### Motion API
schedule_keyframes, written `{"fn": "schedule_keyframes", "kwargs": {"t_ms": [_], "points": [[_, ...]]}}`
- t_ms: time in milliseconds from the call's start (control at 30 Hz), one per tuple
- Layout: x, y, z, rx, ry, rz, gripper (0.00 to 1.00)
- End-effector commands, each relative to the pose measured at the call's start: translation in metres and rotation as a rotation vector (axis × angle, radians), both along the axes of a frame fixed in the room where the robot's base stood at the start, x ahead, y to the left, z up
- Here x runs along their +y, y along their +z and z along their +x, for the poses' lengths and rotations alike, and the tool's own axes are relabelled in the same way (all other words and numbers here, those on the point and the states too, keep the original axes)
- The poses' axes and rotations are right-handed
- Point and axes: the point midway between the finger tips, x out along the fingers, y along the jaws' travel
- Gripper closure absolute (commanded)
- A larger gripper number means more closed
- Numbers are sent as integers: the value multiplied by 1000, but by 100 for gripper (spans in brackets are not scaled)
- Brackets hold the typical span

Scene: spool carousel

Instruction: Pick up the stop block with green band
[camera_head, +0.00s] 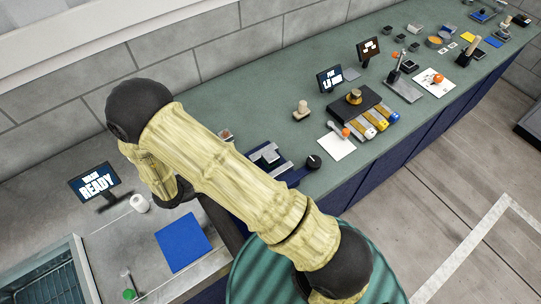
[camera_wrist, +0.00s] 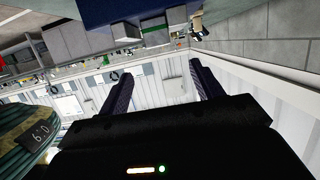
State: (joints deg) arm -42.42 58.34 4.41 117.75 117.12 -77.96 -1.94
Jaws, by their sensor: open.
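My gripper is not visible in the head view, where my arm hides part of the bench.
The long green bench (camera_head: 240,103) runs along the wall with tools, trays and small screens. A blue mat (camera_head: 183,242) lies on the grey counter at left, near a sink (camera_head: 45,278) and a green-based item (camera_head: 129,293). A green ribbed round thing (camera_head: 385,268) stands below my arm.

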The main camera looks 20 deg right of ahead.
Motion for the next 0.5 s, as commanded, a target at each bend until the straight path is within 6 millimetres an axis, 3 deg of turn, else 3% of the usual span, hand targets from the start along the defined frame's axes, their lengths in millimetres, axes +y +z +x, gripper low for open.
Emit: {"fn": "schedule_keyframes", "kwargs": {"t_ms": [233,500], "points": [[-39,-10,12,2,-1,-3,35],[-48,-16,15,-1,0,0,35]]}}
